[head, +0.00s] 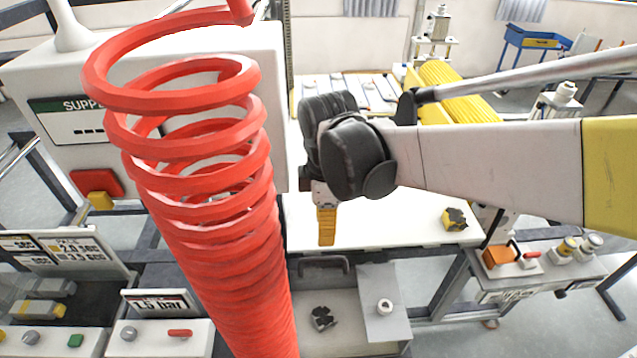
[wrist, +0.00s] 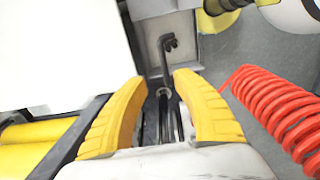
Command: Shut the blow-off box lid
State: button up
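The blow-off box appears to be the light grey open box (head: 345,345) at the lower middle of the head view. A dark bar handle (head: 322,264) is at its far side, apparently on the lid, which looks raised. A small dark part (head: 322,318) lies inside the box. My gripper (head: 326,238) points down above the white bench edge, just behind the handle in the picture. In the wrist view, my gripper (wrist: 155,82) has its yellow fingers spread. A dark handle (wrist: 166,58) shows between and beyond the fingertips, with no clear contact. The lid's exact tilt is hard to tell.
A large red coiled hose (head: 215,200) fills the left foreground and shows right in the wrist view (wrist: 275,105). A yellow-black part (head: 455,218) sits on the white bench (head: 400,218).

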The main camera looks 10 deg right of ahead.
notch_tip(320, 180, up, 2)
jog(key=shift+r, duration=0.25)
jog(key=shift+c, duration=0.5)
jog(key=c, duration=0.5)
jog(key=shift+w+m, duration=0.1)
jog(key=shift+m, duration=0.4)
grip_shut()
notch_tip(320, 180, down, 11)
jog(key=w+m+b, duration=0.1)
jog(key=m+b, duration=0.2)
jog(key=m, duration=1.4)
jog(key=shift+d, duration=0.25)
